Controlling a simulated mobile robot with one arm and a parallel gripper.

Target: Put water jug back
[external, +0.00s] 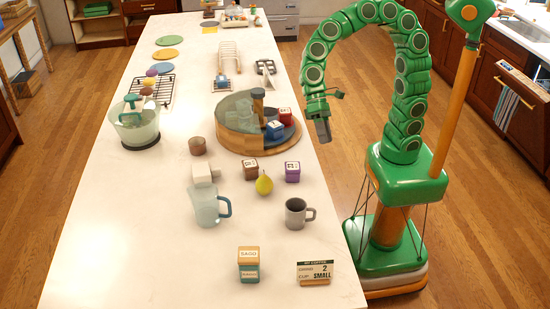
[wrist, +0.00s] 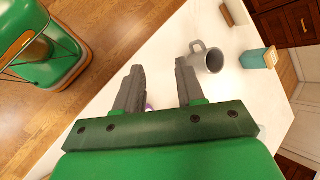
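The water jug (external: 205,206) is a pale translucent pitcher with a teal handle. It stands upright on the white counter in the near half, left of the grey mug (external: 297,214). I cannot make the jug out in the wrist view. My gripper (external: 323,131) hangs beside the counter's right edge, to the right of the round wooden turntable and well apart from the jug. In the wrist view my gripper (wrist: 157,84) has its two fingers apart with nothing held between them. A bit of purple shows beyond the fingers.
The turntable (external: 243,146) carries a clear cover and small blocks. A pear (external: 265,185), a brown block (external: 250,169) and a purple block (external: 292,171) stand near the jug. A sago box (external: 249,264) and a sign (external: 314,272) are at the front. A clear bowl (external: 148,124) sits left.

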